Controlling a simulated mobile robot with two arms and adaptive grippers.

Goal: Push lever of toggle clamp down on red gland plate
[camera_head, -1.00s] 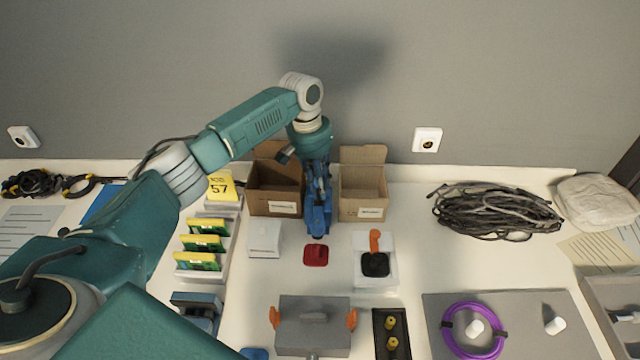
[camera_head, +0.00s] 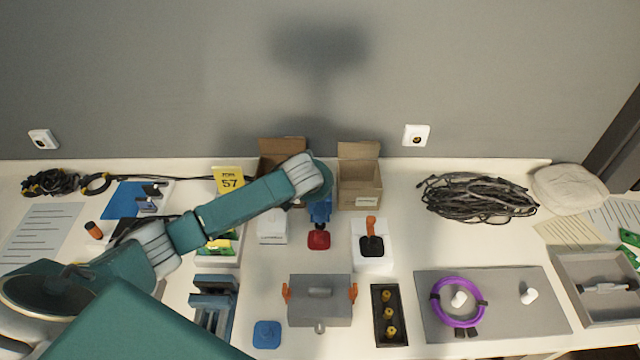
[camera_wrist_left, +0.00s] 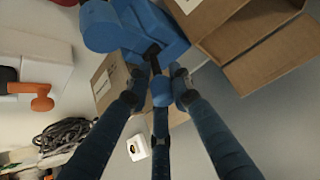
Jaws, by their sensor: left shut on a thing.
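The red plate (camera_head: 319,240) lies on the table in front of the gap between two cartons. A blue piece (camera_head: 320,212) stands directly behind it, below my left wrist; I cannot tell if they touch. In the left wrist view my left gripper (camera_wrist_left: 160,78) is shut at this blue piece (camera_wrist_left: 140,28), which has a rounded end. The head view hides the fingers behind my arm. An orange lever (camera_head: 371,226) stands up from a black plate on a white block to the right. The lever also shows in the left wrist view (camera_wrist_left: 40,92). My right gripper is not in view.
An open carton (camera_head: 359,192) stands behind the orange lever; another (camera_head: 282,150) is partly behind my arm. A white block (camera_head: 272,228) sits left of the red plate. A grey box (camera_head: 320,308) with orange side handles stands in front. Coiled black cable (camera_head: 478,198) lies right.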

